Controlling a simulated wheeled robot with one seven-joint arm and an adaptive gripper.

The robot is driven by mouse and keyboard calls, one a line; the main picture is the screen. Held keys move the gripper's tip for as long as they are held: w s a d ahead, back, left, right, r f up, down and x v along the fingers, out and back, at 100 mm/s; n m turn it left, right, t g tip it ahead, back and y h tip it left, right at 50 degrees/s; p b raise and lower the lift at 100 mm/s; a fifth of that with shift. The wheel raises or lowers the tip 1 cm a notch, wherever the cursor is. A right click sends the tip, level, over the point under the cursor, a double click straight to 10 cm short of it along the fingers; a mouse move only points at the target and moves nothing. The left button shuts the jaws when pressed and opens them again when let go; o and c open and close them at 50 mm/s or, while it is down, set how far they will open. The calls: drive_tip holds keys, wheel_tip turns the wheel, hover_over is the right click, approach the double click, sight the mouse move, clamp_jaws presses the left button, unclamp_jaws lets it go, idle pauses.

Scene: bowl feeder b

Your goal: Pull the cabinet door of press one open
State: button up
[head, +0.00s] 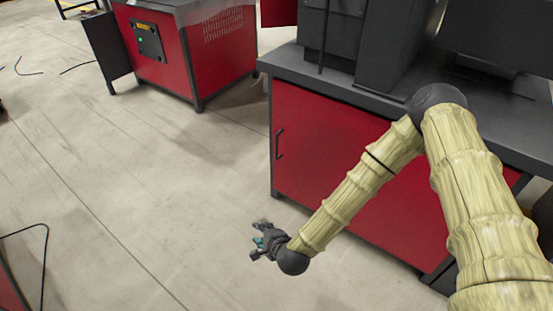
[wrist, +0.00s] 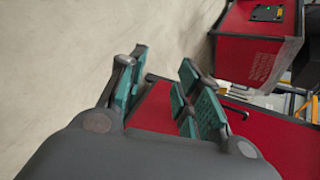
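The press stand at the right of the head view has a red cabinet door (head: 335,165) under a dark grey top. A black vertical bar handle (head: 279,144) is near the door's left edge. The door looks shut, flush with its frame. My gripper (head: 257,241) is low over the floor, in front of the cabinet and below the handle in the picture, apart from it. In the wrist view my gripper (wrist: 163,72) has its teal-padded fingers spread with nothing between them. The red door (wrist: 270,145) shows behind the right finger, with a dark handle (wrist: 238,112) beside that finger.
Another red machine (head: 175,55) with a control panel (head: 149,41) stands at the back left. Its dark side panel (head: 106,45) sticks out. The concrete floor (head: 130,170) between is clear.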

drive_tip(key=w+a+m+t+b, duration=0.25)
drive_tip(key=w+m+b, duration=0.3)
drive_tip(key=w, duration=0.35)
drive_tip(key=m+t+h+b, duration=0.6)
drive_tip(key=m+t+b, duration=0.1)
drive_tip(key=m+b, duration=0.75)
approach(276, 148)
drive_tip(key=shift+m+g, duration=0.25)
drive_tip(key=shift+m, duration=0.15)
drive_tip(key=w+b, duration=0.1)
drive_tip(key=w, duration=0.2)
drive_tip(key=w+b, duration=0.1)
drive_tip(key=w, duration=0.3)
drive_tip(key=w+b, duration=0.1)
drive_tip(key=w, duration=0.2)
drive_tip(key=shift+w+d+r+b, duration=0.25)
drive_tip(key=shift+w+b, duration=0.1)
drive_tip(key=shift+b, duration=0.05)
clamp_jaws()
